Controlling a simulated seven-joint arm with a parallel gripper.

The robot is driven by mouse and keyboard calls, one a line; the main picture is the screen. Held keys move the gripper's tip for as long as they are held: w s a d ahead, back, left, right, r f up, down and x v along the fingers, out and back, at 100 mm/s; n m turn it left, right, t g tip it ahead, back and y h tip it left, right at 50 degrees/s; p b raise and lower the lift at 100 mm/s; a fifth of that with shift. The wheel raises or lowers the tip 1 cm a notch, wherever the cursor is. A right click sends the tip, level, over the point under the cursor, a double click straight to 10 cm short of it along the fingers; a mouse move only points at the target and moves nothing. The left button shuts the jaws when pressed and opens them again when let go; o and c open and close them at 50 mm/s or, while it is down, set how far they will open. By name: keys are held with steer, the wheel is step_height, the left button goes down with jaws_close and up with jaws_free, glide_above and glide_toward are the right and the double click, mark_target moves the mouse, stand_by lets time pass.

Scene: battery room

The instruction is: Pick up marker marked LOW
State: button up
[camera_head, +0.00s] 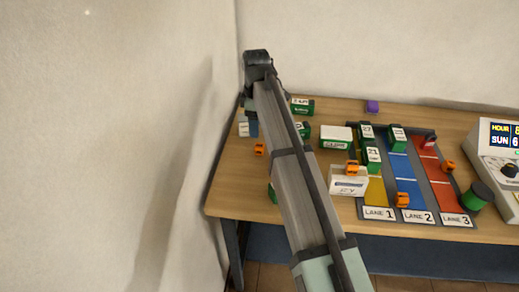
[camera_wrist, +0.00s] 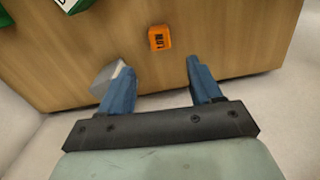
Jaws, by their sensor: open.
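A small orange marker (camera_wrist: 160,38) lies on the wooden table in the wrist view, with dark lettering that is too small and turned to read surely.
A grey block (camera_wrist: 108,76) lies beside my left finger. Green boxes (camera_head: 302,106), a white box (camera_head: 347,181) and a purple piece (camera_head: 372,106) are on the table (camera_head: 232,196). The lane board (camera_head: 378,214) and a console (camera_head: 495,148) are right. A wall is close on the left.

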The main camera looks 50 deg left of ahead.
mark_target(259, 145)
step_height(259, 145, down, 4)
steer(key=shift+f, duration=0.25)
steer(key=shift+w+d+f, duration=0.15)
steer(key=shift+d+f, duration=0.05)
steer(key=shift+f, duration=1.1)
steer(key=shift+w+d+f, duration=0.1)
steer(key=shift+d+f, duration=0.1)
steer(key=shift+f, duration=1.1)
steer(key=shift+c, duration=0.5)
steer(key=c, duration=0.9)
steer(key=shift+r, duration=0.1)
steer(key=shift+c, duration=0.2)
